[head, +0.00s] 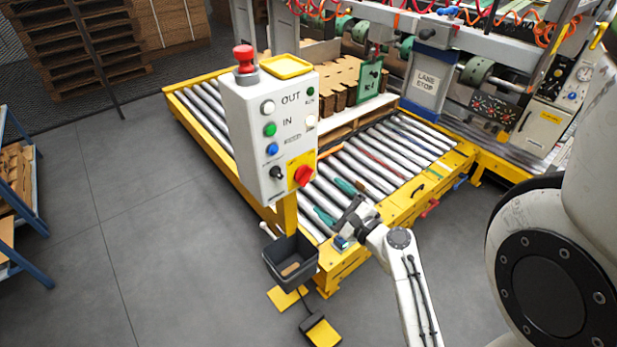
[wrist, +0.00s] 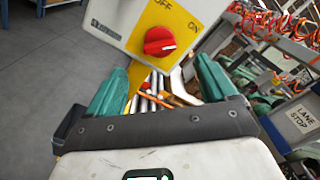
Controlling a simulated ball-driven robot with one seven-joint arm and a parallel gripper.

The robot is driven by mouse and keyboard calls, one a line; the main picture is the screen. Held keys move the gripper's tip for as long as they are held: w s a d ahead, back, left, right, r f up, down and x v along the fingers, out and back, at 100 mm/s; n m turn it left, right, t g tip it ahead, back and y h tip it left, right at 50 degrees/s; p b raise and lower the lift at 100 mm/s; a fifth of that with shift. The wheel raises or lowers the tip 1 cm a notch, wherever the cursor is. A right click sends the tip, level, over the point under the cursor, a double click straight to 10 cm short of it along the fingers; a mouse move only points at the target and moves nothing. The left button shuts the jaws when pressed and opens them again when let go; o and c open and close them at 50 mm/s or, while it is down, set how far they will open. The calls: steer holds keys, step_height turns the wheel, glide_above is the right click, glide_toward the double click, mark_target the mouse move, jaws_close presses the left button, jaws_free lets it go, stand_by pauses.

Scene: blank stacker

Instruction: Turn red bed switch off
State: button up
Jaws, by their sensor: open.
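The red rotary switch (head: 302,176) sits on a yellow plate at the lower right of the white control box (head: 246,120). In the wrist view the red switch (wrist: 159,41) shows near the top middle, below the labels OFF and ON. Its ridge lies roughly level in that view; I cannot tell which label it points to. My gripper (head: 335,201) is open and empty, below and to the right of the switch in the head view. In the wrist view its green fingers (wrist: 160,84) stand wide apart, below the switch and not touching it.
A red mushroom button (head: 244,58) tops the box. A dark bin (head: 290,262) hangs on its yellow post, with a foot pedal (head: 322,332) on the floor below. The roller conveyor (head: 400,150) lies behind.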

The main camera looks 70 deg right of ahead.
mark_target(308, 179)
steer(key=p+x, duration=0.2)
steer(key=x, duration=0.7)
steer(key=shift+w, duration=0.25)
steer(key=shift+c, duration=0.5)
steer(key=c, duration=1)
steer(key=shift+o, duration=0.2)
